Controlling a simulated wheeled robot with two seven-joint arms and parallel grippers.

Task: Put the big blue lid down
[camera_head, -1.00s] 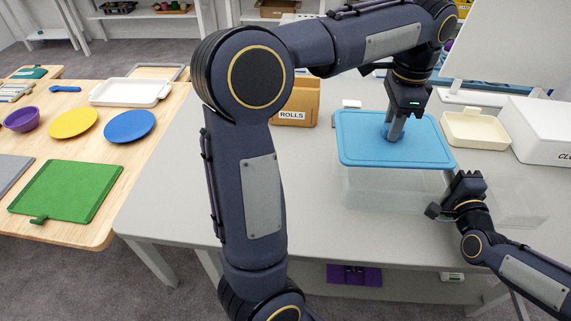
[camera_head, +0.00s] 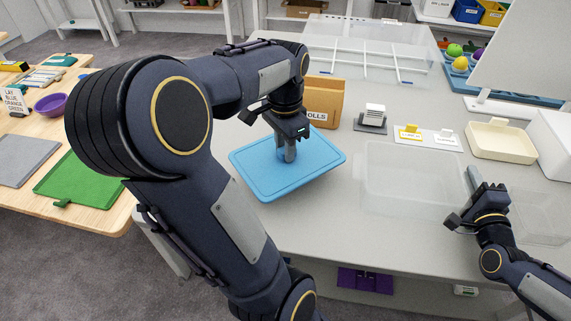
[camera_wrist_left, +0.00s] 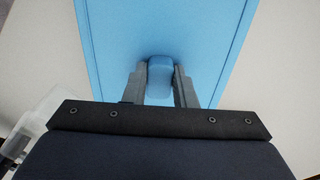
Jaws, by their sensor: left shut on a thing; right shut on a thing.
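The big blue lid (camera_head: 262,184) is left of the clear box (camera_head: 405,185) in the head view, over the grey table. My left gripper (camera_head: 287,152) is shut on the lid's raised handle. The left wrist view shows the handle (camera_wrist_left: 160,78) between both fingers, with the lid (camera_wrist_left: 110,30) beneath. I cannot tell whether the lid touches the table. The clear box stands uncovered. My right gripper (camera_head: 473,182) is shut on the box's right wall; its fingertips are small and partly hidden.
A brown ROLLS carton (camera_head: 325,100) stands just behind the lid. A dark stand with white cards (camera_head: 372,117), small labelled cards (camera_head: 428,138) and a cream tray (camera_head: 500,140) lie behind the box. A bare strip of grey table (camera_head: 330,225) is in front.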

